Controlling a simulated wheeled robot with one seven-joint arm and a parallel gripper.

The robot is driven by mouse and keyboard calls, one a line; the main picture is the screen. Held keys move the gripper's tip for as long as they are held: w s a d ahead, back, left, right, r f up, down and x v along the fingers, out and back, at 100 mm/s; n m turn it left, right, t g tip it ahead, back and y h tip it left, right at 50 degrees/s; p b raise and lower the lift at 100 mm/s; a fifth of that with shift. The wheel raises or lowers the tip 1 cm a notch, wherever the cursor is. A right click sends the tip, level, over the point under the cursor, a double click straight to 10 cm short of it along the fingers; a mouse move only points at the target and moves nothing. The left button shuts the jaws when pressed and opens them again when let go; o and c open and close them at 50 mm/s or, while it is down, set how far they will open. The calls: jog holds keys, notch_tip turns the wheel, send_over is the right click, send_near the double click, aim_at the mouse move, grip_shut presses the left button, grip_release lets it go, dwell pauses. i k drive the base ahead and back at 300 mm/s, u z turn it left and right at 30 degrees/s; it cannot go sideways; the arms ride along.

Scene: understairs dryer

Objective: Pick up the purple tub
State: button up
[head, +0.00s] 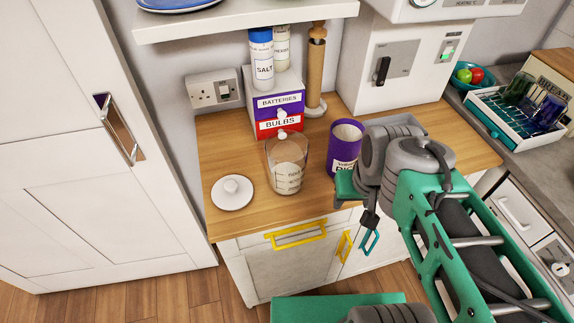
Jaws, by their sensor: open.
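The purple tub (343,148) stands upright on the wooden worktop, right of the glass measuring jug. It is open at the top with a pale inside, and white lettering shows on its side. My arm hides part of its right and lower side. My gripper (370,212) is mostly hidden by my own wrist. Its dark tip shows in front of and below the tub, near the worktop's front edge. It is open and holds nothing that I can see. I cannot tell its exact gap from the tub.
A shelf (240,20) overhangs the back.

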aim_at(346, 134)
jog(key=u, duration=1.05)
jog(key=k, duration=1.3)
jog(key=u, duration=0.6)
jog(key=i, duration=1.05)
jog(key=z, duration=0.1)
